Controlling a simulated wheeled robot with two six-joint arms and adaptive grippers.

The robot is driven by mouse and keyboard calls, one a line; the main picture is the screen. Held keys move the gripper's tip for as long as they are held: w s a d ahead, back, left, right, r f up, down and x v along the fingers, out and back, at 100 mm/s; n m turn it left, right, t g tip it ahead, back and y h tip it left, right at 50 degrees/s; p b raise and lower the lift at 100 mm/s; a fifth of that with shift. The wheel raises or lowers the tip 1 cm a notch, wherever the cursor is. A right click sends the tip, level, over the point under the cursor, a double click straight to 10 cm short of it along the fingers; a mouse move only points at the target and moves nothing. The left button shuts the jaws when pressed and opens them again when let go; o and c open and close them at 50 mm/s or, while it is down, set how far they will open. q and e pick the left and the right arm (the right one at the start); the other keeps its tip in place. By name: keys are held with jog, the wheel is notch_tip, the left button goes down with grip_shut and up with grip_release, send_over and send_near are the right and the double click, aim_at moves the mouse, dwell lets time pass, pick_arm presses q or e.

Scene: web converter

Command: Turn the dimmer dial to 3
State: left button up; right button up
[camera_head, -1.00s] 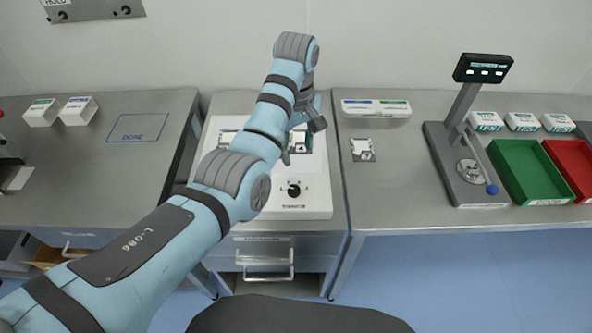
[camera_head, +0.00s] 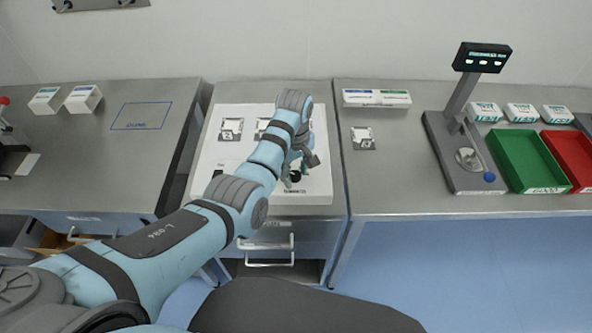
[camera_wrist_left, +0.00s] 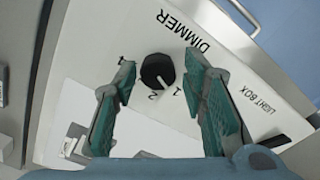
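The dimmer dial is a round black knob (camera_wrist_left: 157,71) on the white light box panel (camera_wrist_left: 100,30), with "DIMMER", "1" and "2" printed beside it. Another mark lies near the left finger and is hard to read. In the head view the left gripper (camera_head: 293,179) is at the front of the white light box (camera_head: 206,170), partly covering the dial (camera_head: 297,175). My right gripper is out of view.
Small square pieces (camera_head: 231,129) lie on the light box and one (camera_head: 363,138) on the table to its right. A scale stand (camera_head: 462,150), a green tray (camera_head: 524,160) and a red tray (camera_head: 572,158) stand further right. White boxes (camera_head: 46,100) stand at left.

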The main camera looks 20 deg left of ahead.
pick_arm(q)
jog(key=shift+w, duration=0.1)
grip_shut()
jog(key=shift+m, duration=0.4)
jog(key=m, duration=0.7)
jog(key=shift+m, duration=0.4)
jog(key=m, duration=0.4)
jog(key=shift+m, duration=0.3)
jog(key=m, duration=0.4)
jog(key=shift+m, duration=0.3)
